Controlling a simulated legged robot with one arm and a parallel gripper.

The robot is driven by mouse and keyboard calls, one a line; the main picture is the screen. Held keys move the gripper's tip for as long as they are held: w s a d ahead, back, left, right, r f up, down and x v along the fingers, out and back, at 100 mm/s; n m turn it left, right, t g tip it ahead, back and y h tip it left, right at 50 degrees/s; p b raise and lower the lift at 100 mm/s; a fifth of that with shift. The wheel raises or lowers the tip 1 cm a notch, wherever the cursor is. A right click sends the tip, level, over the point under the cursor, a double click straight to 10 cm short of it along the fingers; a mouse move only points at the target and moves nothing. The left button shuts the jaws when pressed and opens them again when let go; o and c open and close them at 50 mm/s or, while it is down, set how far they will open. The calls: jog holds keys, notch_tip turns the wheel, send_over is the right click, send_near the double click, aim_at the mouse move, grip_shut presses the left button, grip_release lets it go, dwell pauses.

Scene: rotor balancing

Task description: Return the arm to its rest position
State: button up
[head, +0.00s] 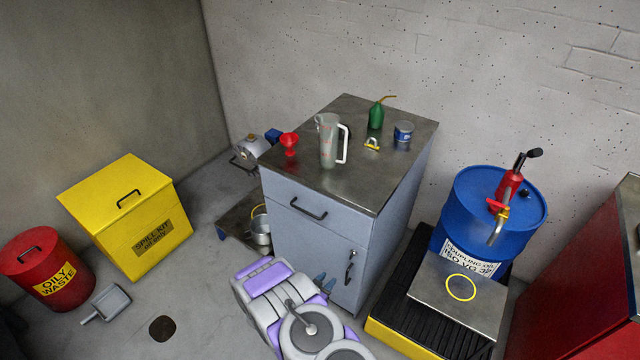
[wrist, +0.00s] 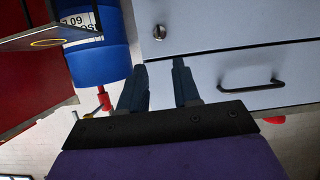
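My arm, purple and light grey, is folded low in the bottom middle of the head view. My gripper (head: 325,283) is just in front of the grey-blue cabinet (head: 315,245), low near its door. In the wrist view my gripper (wrist: 161,66) shows two dark blue fingers apart, with nothing between them. I cannot tell how wide the gap to the cabinet is.
On the cabinet stand a measuring jug (head: 328,142), red funnel (head: 289,142), green oil can (head: 376,115) and blue tin (head: 403,132). A blue drum (head: 460,225) stands right, a yellow spill kit box (head: 130,225) and red waste bin (head: 42,265) left. Floor between box and cabinet is partly clear.

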jog(key=w+a+r+g+y, duration=0.1)
jog(key=w+a+r+y, duration=0.1)
jog(key=a+r+y, duration=0.3)
jog(key=w+a+r+g+y, duration=0.1)
jog(key=w+a+r+g, duration=0.15)
jog(key=r, duration=0.35)
jog(key=s+a+r+n+g+y, duration=0.1)
jog(key=s+r+n+y, duration=0.15)
jog(key=r, duration=0.55)
jog(key=s+a+r+n+g+y, duration=0.1)
jog(key=s+r+y, duration=0.15)
jog(key=r, duration=0.45)
jog(key=s+d+r+n+g, duration=0.15)
jog(key=s+d+r, duration=0.25)
jog(key=s+r, duration=0.4)
jog(key=s+d+r+n+g, duration=0.15)
jog(key=s+d+r, duration=0.3)
jog(key=s, duration=0.55)
jog(key=s+d+r+g+h, duration=0.1)
jog(key=s+d, duration=0.4)
jog(key=s, duration=0.5)
jog(key=s+d+r+g+h, duration=0.2)
jog(key=s+d+r+g, duration=0.1)
jog(key=s, duration=0.8)
jog(key=d+r, duration=0.1)
jog(key=d, duration=0.1)
jog(key=shift+s+d+r, duration=0.25)
jog(key=shift+d+r, duration=0.1)
jog(key=shift+d, duration=0.05)
